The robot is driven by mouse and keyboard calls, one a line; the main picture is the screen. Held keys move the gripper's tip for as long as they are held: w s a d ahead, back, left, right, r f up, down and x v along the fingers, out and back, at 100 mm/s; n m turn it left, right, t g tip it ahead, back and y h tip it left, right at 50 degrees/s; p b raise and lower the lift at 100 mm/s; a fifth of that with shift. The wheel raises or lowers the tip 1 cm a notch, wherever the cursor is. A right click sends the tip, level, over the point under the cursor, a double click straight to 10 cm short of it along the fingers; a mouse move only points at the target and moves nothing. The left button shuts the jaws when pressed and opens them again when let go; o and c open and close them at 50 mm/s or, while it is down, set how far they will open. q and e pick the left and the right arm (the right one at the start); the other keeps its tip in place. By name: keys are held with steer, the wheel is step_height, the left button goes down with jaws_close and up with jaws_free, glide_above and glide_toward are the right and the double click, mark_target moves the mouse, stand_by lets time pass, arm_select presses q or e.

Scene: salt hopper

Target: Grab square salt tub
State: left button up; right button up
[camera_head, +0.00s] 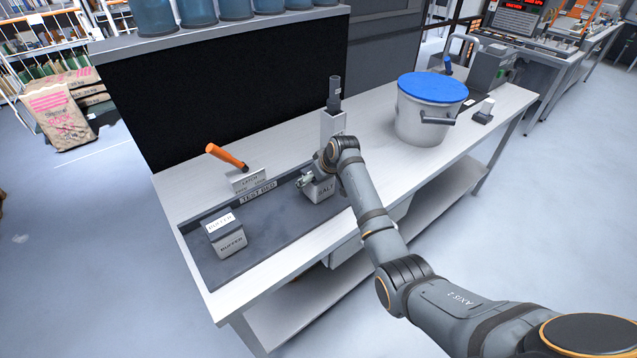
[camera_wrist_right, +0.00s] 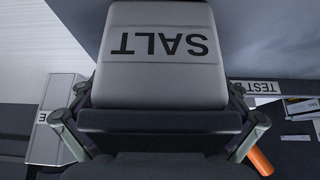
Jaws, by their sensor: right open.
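The square salt tub (camera_head: 323,191) is a grey box marked SALT, standing on the dark mat at its right end. It fills the upper middle of the right wrist view (camera_wrist_right: 160,70), with its lettering upside down. My right gripper (camera_head: 306,180) is at the tub, partly hidden behind my own wrist in the head view. In the wrist view its open fingers (camera_wrist_right: 163,112) lie on both sides of the tub's near end. Whether they touch it I cannot tell. My left gripper is in neither view.
A grey buffer tub (camera_head: 231,244) stands at the mat's left end. An orange-handled latch lever (camera_head: 228,156) rises behind the mat (camera_head: 270,225). A grey post (camera_head: 333,122) stands behind the salt tub. A white bucket with a blue lid (camera_head: 425,115) stands farther right on the bench.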

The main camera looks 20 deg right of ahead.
steer(key=c, duration=1.5)
steer(key=shift+o, duration=0.2)
steer(key=shift+r+b, duration=0.3)
steer(key=shift+r, duration=0.3)
steer(key=d+r, duration=0.1)
steer(key=r, duration=0.1)
steer(key=d+r+b, duration=0.1)
steer(key=d+r, duration=0.1)
steer(key=r, duration=0.1)
steer(key=s+d+r, duration=0.1)
steer(key=r, duration=0.1)
steer(key=shift+d+r+b, duration=0.15)
steer(key=shift+d+b, duration=0.2)
steer(key=shift+b, duration=0.05)
steer(key=s+d+r+b, duration=0.2)
steer(key=d+r, duration=0.2)
steer(key=d, duration=0.5)
steer(key=shift+s+r, duration=0.3)
steer(key=shift+s, duration=0.1)
